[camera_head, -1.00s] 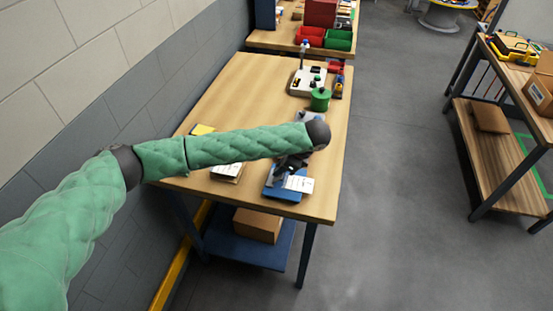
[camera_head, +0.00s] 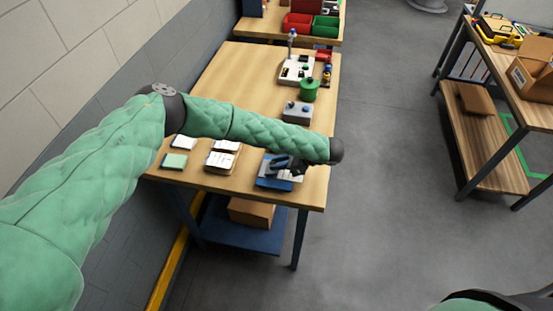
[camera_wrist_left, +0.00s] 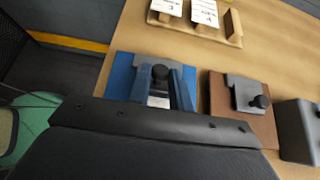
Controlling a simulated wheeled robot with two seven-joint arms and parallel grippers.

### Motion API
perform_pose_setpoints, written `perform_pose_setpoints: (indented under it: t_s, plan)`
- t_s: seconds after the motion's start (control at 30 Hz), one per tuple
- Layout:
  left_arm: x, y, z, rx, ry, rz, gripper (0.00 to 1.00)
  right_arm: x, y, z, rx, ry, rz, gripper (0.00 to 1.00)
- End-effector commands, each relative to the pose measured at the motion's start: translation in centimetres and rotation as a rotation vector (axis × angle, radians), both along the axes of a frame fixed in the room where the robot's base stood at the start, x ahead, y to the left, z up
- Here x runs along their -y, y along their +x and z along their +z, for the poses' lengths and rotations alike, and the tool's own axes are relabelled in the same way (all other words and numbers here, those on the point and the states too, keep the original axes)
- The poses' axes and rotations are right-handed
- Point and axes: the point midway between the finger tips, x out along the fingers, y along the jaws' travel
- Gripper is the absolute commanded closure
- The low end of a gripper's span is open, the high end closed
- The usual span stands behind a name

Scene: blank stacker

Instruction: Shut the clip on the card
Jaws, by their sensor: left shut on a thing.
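The blue clip base (camera_head: 268,183) lies near the front right of the table. A white card (camera_head: 291,176) shows partly at it, under my gripper. My left gripper (camera_head: 288,163) is low over the base. In the left wrist view the blue base (camera_wrist_left: 122,76) carries a grey clip plate with a black knob (camera_wrist_left: 160,72). My left gripper's two fingers (camera_wrist_left: 163,88) are on either side of this knob, shut on it. How far the clip's jaw is from the card is hidden. My right gripper is out of view.
A brown base (camera_wrist_left: 217,103) with a grey clip and knob stands beside the blue one. A wooden rack (camera_wrist_left: 205,30) holds white cards. A grey box (camera_head: 297,112), a green pot (camera_head: 309,90) and a white tray (camera_head: 297,69) stand farther back. The table's back left is clear.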

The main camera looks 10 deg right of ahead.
Motion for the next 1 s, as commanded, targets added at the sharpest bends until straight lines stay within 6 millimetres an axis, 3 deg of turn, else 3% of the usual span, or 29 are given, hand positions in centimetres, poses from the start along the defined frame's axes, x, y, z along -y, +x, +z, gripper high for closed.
perform_pose_setpoints:
  t_s: [0.43, 1.0]
  plan:
    - [0.6, -0.2, -1.0, 0.056, 0.171, 0.0, 1.0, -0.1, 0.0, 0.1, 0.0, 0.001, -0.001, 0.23]
    - [0.7, -0.4, -1.4, 0.064, 0.208, 0.0, 1.0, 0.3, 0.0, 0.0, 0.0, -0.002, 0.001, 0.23]
